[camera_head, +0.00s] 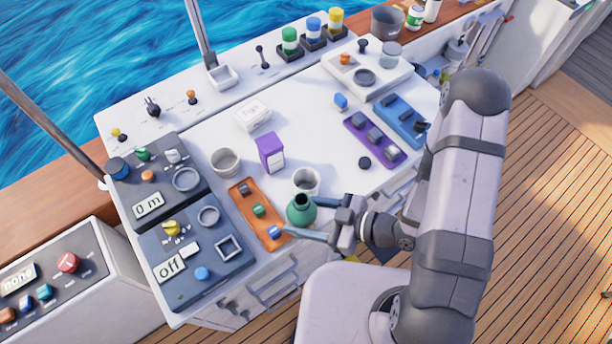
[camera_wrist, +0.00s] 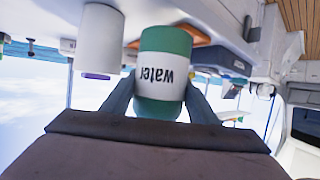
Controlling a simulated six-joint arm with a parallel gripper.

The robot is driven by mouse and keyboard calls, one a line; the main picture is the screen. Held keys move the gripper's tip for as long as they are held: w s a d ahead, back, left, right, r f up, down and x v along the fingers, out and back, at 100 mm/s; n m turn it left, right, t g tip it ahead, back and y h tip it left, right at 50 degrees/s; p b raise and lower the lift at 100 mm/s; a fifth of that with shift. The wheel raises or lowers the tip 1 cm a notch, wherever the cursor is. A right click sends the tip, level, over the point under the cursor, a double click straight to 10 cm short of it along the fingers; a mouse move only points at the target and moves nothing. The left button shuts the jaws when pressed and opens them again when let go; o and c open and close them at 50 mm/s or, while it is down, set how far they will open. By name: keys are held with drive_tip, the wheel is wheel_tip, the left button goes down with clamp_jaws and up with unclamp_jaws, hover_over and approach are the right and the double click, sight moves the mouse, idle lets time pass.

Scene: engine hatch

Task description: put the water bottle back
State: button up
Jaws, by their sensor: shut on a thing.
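The green water bottle (camera_head: 300,211) is between the fingers of my gripper (camera_head: 302,216), at the front edge of the white counter. In the wrist view the bottle (camera_wrist: 164,72) shows a white label reading "water", upside down in the picture. My gripper (camera_wrist: 160,100) is shut on the bottle, one finger on each side. From these views I cannot tell whether the bottle's base touches the counter. A white-grey cup (camera_head: 306,182) stands just behind the bottle in the head view, and a white cylinder (camera_wrist: 100,42) shows left of the bottle in the wrist view.
An orange tray (camera_head: 250,196) with small blocks lies left of the bottle. A purple box (camera_head: 271,153) and another cup (camera_head: 226,162) stand behind. Dark control panels (camera_head: 195,250) fill the left side. Several coloured jars (camera_head: 290,42) stand at the back. The counter's middle is mostly free.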

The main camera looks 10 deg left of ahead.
drive_tip(key=shift+w, duration=0.1)
drive_tip(key=shift+w+d+n+g+p, duration=0.25)
drive_tip(key=shift+d+n+g+p, duration=0.1)
drive_tip(key=shift+d+n+g, duration=0.25)
drive_tip(key=shift+w+d+n+g+p, duration=1.05)
drive_tip(key=shift+w+d+n+g, duration=1.6)
drive_tip(key=shift+d, duration=2.85)
drive_tip(key=w+m+t, duration=0.1)
drive_tip(key=w, duration=0.1)
drive_tip(key=w+a+m+t+b, duration=0.1)
drive_tip(key=w+m+t, duration=0.1)
drive_tip(key=w, duration=0.1)
drive_tip(key=w+a+f+m+t+b, duration=0.1)
drive_tip(key=w+m, duration=0.1)
drive_tip(key=w, duration=0.1)
drive_tip(key=shift+w+a+t, duration=0.1)
drive_tip(key=shift+a+t, duration=0.15)
drive_tip(key=shift+t, duration=0.1)
drive_tip(key=w+a+r+m+t+h+b, duration=0.3)
drive_tip(key=w+a+r+m+t+b, duration=0.1)
drive_tip(key=w+a, duration=0.3)
drive_tip(key=w+a+r+m+t+h+b, duration=0.3)
drive_tip(key=w+a+m+t, duration=0.4)
drive_tip(key=w, duration=0.3)
drive_tip(key=shift+w+a+r+h+b, duration=0.2)
drive_tip(key=shift+a+r+h+b, duration=0.15)
drive_tip(key=shift+r, duration=0.35)
